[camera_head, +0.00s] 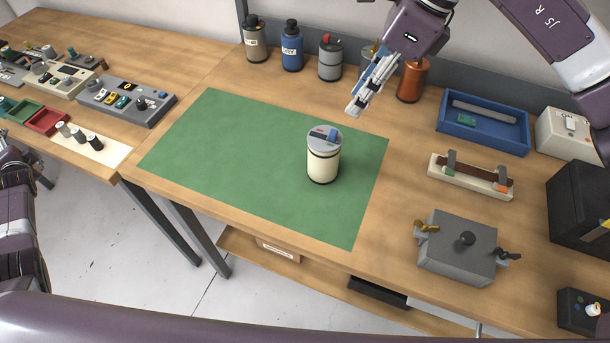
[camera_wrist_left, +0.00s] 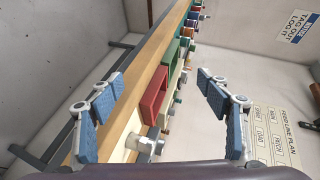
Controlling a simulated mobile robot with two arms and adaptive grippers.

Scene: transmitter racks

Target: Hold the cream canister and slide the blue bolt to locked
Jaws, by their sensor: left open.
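The cream canister (camera_head: 323,164) stands upright on the green mat (camera_head: 230,160), near its right side. Its grey lid carries a small blue bolt (camera_head: 332,134) and a reddish mark; the bolt's exact setting is too small to tell. My right gripper (camera_head: 355,108) is above and behind the canister, apart from it, pointing down and left. Its fingers look close together from the side, and the gap is unclear. My left gripper (camera_wrist_left: 160,84) is open and empty in the left wrist view, over the left bench and far from the canister.
Several canisters, including a blue one (camera_head: 291,48) and an orange one (camera_head: 412,82), line the back. A blue tray (camera_head: 482,139), a cream block fixture (camera_head: 470,177) and a grey box (camera_head: 458,248) stand to the right. The mat left of the canister is clear.

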